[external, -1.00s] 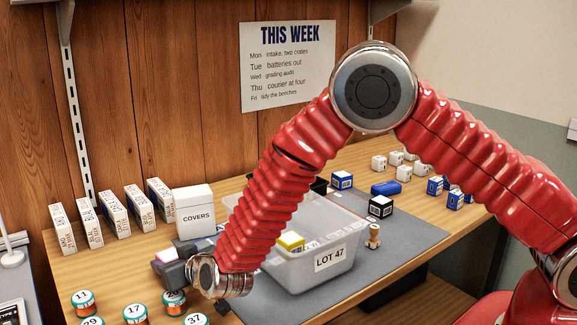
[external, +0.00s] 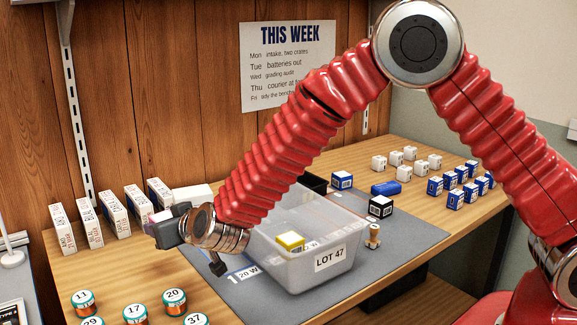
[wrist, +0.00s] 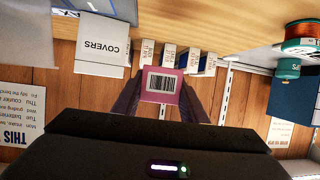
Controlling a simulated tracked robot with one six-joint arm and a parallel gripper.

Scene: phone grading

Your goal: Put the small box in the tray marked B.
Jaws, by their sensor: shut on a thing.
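A small pink box (wrist: 161,86) with a white barcode label is between the fingers of my gripper (wrist: 160,100) in the wrist view. My gripper (external: 158,226) is shut on it. In the external view the gripper is raised at the left, in front of the row of upright white boxes, and only a small pale pink part of the box (external: 160,216) shows past it. I cannot make out a tray marked B in either view.
A clear bin marked LOT 47 (external: 343,278), holding a yellow box (external: 290,240), stands on the grey mat (external: 405,233). The COVERS box (wrist: 103,50) is near the gripper. Numbered round cells (external: 135,313) stand front left; blue and white boxes stand far right.

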